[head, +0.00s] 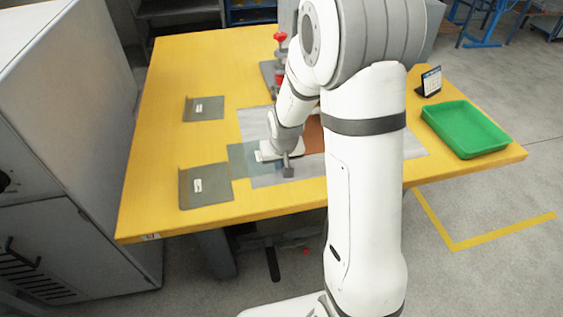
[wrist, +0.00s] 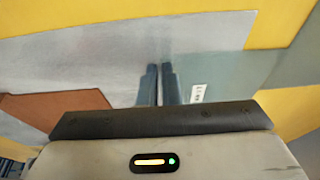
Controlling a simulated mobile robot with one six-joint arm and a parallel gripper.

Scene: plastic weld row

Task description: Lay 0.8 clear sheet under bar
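A clear, green-grey tinted sheet (head: 241,162) lies low over the work area's left edge, partly across a pale grey mat (head: 262,182). In the wrist view the sheet (wrist: 220,72) carries a small white label and has a narrow raised edge running to my fingers. My gripper (head: 288,171) is at the sheet's right edge. In the wrist view its fingers (wrist: 158,84) are nearly together, apparently shut on that edge. A brown-orange sheet (head: 314,135) lies on the mat, partly behind my arm. A red-topped clamp post (head: 280,75) stands at the back; the bar itself is hidden by my arm.
Two dark grey labelled sheets with raised lips lie on the left of the yellow table (head: 165,75), one far (head: 212,112) and one near (head: 215,197). A green tray (head: 466,130) and small calendar (head: 430,82) are on the right. A grey cabinet (head: 50,120) stands left.

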